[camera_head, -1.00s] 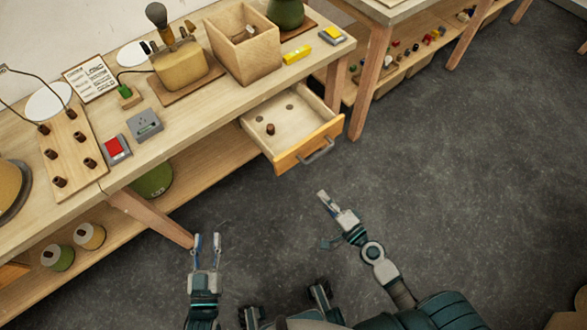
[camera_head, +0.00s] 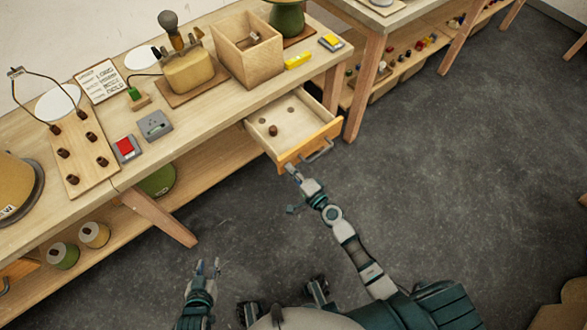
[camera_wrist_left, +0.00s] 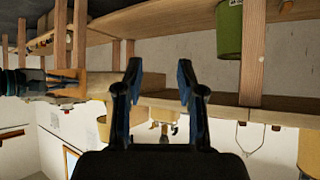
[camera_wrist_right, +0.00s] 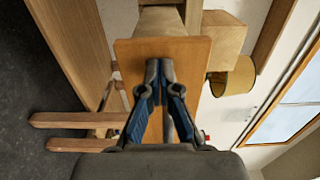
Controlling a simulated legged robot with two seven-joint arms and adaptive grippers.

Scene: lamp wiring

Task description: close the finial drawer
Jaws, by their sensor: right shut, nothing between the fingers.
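The finial drawer (camera_head: 281,148) is pulled out from under the bench top, with a small brown knob (camera_head: 273,130) and two dark round spots inside. Its orange wooden front carries a grey bar handle (camera_head: 318,151). My right gripper (camera_head: 291,169) is shut and empty, its fingertips at the left part of the drawer front. In the right wrist view, the shut fingertips (camera_wrist_right: 159,64) point at the wooden front panel (camera_wrist_right: 192,48); I cannot tell whether they touch it. My left gripper (camera_head: 208,264) is open and empty, low before the bench; its spread fingers (camera_wrist_left: 159,68) show in the left wrist view.
The workbench (camera_head: 200,130) holds a wooden box (camera_head: 247,60), a lamp base (camera_head: 187,72), a yellow block (camera_head: 297,61) and switch boxes. A bench leg (camera_head: 158,217) stands left of the drawer. A second bench (camera_head: 365,85) stands at right. The floor ahead of the drawer is clear.

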